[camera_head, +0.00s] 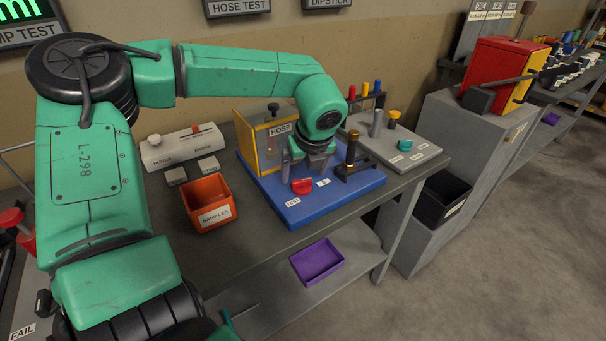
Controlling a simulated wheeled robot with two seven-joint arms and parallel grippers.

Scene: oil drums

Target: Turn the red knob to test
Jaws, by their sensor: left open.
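The red knob (302,186) sits on the blue base (350,187) at the front of the hose test stand. A label reading TEST (293,202) lies just in front and left of it, and another small label (323,183) lies to its right. My left gripper (302,173) points down just above and behind the knob. Its two fingers are apart with nothing seen between them. I cannot tell whether a finger touches the knob. The yellow-framed HOSE panel (262,150) stands behind, partly covered by my gripper. My right gripper is not in view.
A black post with a brass top (352,150) stands close right of the gripper. An orange SAMPLES bin (209,203) is to the left. A grey plate with a yellow knob (394,116) and teal knob (405,146) is at right. A purple tray (317,262) lies on the lower shelf.

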